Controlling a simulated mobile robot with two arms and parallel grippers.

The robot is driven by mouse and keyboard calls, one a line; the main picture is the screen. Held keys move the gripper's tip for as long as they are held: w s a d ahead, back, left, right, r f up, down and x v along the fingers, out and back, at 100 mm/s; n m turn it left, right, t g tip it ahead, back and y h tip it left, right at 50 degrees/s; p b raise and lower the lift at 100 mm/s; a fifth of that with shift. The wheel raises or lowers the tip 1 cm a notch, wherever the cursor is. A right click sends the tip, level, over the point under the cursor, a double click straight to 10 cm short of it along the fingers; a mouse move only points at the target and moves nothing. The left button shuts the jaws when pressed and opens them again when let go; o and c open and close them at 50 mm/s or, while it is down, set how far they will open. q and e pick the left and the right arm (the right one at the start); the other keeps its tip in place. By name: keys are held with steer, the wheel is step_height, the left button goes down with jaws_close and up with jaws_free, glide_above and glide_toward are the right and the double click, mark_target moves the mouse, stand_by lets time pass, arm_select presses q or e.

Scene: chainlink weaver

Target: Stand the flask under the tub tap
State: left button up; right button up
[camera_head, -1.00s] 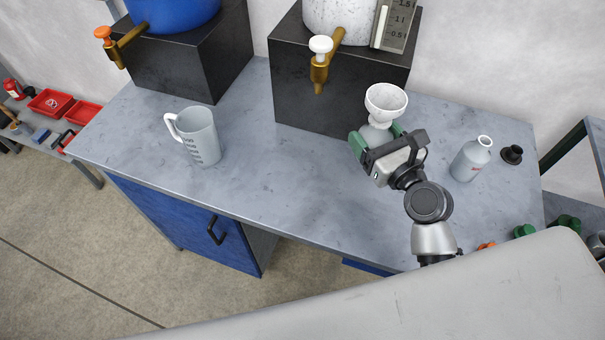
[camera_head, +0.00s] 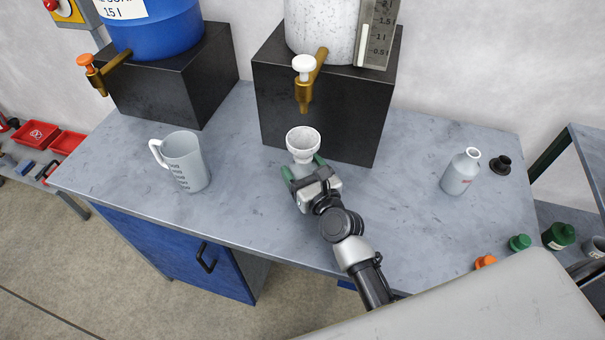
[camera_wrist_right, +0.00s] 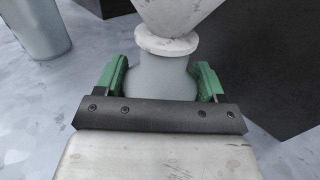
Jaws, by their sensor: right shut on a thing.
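The grey flask (camera_head: 303,168) has a white funnel (camera_head: 303,140) in its neck. My right gripper (camera_head: 304,175) is shut on the flask, with a green finger on either side. The flask looks upright, in front of the black block and below the brass tub tap (camera_head: 304,90) in the picture. I cannot tell whether its base touches the bench or whether the funnel is exactly under the spout. The tap has a white knob and comes from the white speckled tub (camera_head: 320,30). In the right wrist view, the flask (camera_wrist_right: 165,80) sits between the fingers. My left gripper is out of view.
The tub stands on a black block (camera_head: 330,125) on the grey bench (camera_head: 250,220). A grey jug (camera_head: 186,165) stands to the left. A second grey flask (camera_head: 460,175) and a black cap (camera_head: 500,165) are to the right. A blue barrel (camera_head: 160,30) has its own tap (camera_head: 105,72).

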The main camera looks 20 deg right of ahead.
steer(key=shift+f, duration=0.9)
steer(key=shift+f, duration=0.15)
steer(key=o, duration=0.9)
steer(key=shift+o, duration=0.2)
